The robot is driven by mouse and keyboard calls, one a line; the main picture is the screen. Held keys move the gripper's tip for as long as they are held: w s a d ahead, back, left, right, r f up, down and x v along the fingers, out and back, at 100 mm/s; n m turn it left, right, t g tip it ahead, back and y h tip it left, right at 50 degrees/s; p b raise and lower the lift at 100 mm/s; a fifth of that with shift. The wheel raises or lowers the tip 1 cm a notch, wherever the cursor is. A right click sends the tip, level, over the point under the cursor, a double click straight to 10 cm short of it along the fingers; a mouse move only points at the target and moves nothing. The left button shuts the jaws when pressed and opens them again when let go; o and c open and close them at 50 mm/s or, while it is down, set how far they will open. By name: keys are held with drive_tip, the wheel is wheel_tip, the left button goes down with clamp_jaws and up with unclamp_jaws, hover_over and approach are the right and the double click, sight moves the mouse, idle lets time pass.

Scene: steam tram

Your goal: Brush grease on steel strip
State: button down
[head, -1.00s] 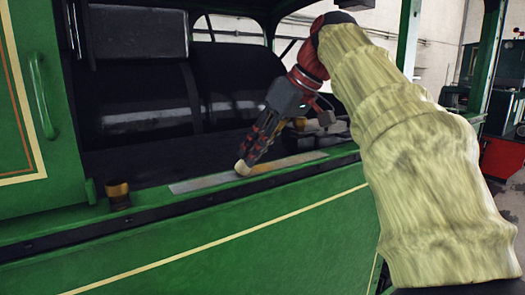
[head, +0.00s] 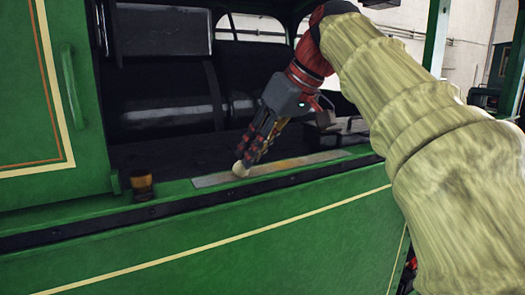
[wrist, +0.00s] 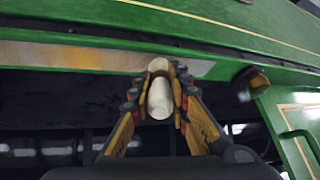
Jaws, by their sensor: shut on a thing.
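The steel strip (head: 209,181) lies on the green ledge of the tram. Its left end in the head view is bare grey, and a brownish film covers much of the rest. In the wrist view the strip (wrist: 60,55) shows brownish on the left and grey near its right end. My gripper (head: 250,156) is shut on a brush, whose pale rounded tip (head: 240,169) is at the strip, near its bare end. In the wrist view the pale brush (wrist: 160,97) sits between my fingers, its tip over the strip. I cannot tell whether it touches.
A small brown-gold pot (head: 141,184) stands on the ledge left of the strip; it also shows in the wrist view (wrist: 257,80). A green panel with a handle (head: 72,85) rises at the left. Dark machinery (head: 165,100) lies behind the ledge.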

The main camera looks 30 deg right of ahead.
drive_tip(key=a, duration=0.5)
drive_tip(key=shift+w, duration=0.15)
drive_tip(key=shift+w+d, duration=0.2)
drive_tip(key=shift+w, duration=0.15)
drive_tip(key=shift+d+p, duration=1.5)
drive_tip(key=shift+d, duration=3.65)
drive_tip(key=shift+d+f+p, duration=0.1)
drive_tip(key=shift+d+p, duration=1.1)
drive_tip(key=shift+d, duration=2.5)
drive_tip(key=shift+d+p, duration=0.75)
drive_tip(key=shift+d, duration=6.3)
drive_tip(key=shift+a+b, duration=1.35)
drive_tip(key=shift+a, duration=2.4)
